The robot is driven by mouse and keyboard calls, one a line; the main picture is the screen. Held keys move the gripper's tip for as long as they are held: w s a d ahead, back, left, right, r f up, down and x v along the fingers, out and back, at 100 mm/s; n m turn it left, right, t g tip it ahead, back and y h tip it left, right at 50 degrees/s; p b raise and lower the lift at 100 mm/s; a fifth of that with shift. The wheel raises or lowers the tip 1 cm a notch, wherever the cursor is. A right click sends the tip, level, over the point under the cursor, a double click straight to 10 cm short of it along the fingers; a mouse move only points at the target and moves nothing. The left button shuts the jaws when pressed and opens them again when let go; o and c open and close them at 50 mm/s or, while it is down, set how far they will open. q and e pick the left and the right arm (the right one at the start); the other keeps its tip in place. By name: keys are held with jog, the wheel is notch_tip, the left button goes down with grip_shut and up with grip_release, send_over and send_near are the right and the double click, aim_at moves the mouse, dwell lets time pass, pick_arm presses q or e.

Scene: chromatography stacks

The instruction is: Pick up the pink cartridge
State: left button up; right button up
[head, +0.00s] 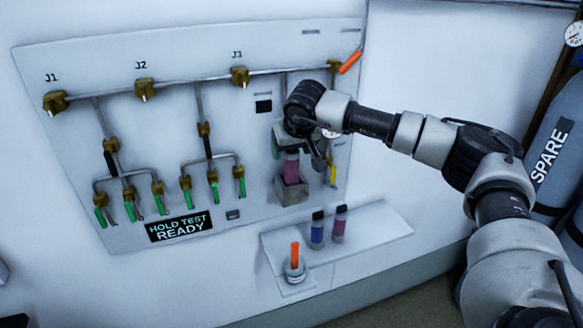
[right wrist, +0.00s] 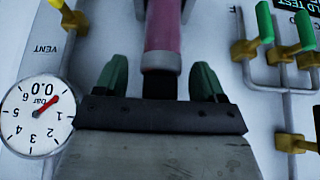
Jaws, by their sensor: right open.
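A pink cartridge (head: 291,168) stands upright in a grey holder (head: 289,192) on the wall panel. My right gripper (head: 300,148) is at its upper end. In the right wrist view the same pink cartridge (right wrist: 163,25), with a grey collar and dark end, lies between the two green fingers of my right gripper (right wrist: 161,80). Gaps show on both sides, so the gripper is open around it. A second pinkish cartridge (head: 339,224) with a black cap stands on the shelf. My left gripper is not in view.
Pipes, brass valves (head: 145,90) and a yellow lever (head: 333,173) are near my gripper. A gauge (right wrist: 37,117) reads about zero.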

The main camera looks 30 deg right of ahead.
grip_shut()
jog(key=shift+r, duration=0.2)
